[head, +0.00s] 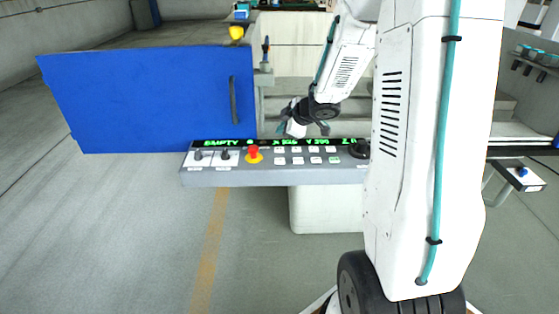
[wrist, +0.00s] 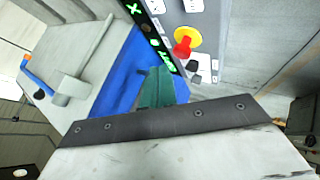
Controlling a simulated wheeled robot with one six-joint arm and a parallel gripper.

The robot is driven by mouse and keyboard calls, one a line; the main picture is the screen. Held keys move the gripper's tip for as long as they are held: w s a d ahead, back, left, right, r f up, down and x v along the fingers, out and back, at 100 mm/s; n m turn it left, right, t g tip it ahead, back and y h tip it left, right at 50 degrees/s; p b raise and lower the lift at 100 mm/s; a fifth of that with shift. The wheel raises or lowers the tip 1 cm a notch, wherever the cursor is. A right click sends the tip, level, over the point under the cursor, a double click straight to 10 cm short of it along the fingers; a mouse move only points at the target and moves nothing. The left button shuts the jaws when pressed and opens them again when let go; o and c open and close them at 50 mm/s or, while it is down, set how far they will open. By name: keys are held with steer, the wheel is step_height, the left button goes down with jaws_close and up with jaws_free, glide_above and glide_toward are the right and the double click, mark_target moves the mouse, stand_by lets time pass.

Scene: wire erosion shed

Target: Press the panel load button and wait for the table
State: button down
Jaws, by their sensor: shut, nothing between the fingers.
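The grey control panel (head: 275,177) stands in front of me with a black strip display (head: 222,143) that reads EMPTY at its left, in green. Small pale buttons (head: 296,160) sit in two rows right of the red stop button (head: 253,153); their labels are too small to read, so I cannot tell which is load. My gripper (head: 282,129) is at the panel's back edge, near the display, pointing down. In the wrist view its teal fingers (wrist: 157,88) are together and empty, beside the display strip (wrist: 160,45). I cannot tell whether they touch the panel.
A large blue door (head: 150,100) stands left behind the panel. A yellow-based red stop button (wrist: 184,43) is near the fingers in the wrist view. A black knob (head: 359,149) is at the panel's right, beside my arm. The floor at left is clear.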

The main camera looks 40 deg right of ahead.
mark_target(282, 161)
stand_by(0.3)
steer(key=shift+f, duration=4.35)
steer(key=shift+f, duration=0.1)
steer(key=shift+f, duration=0.3)
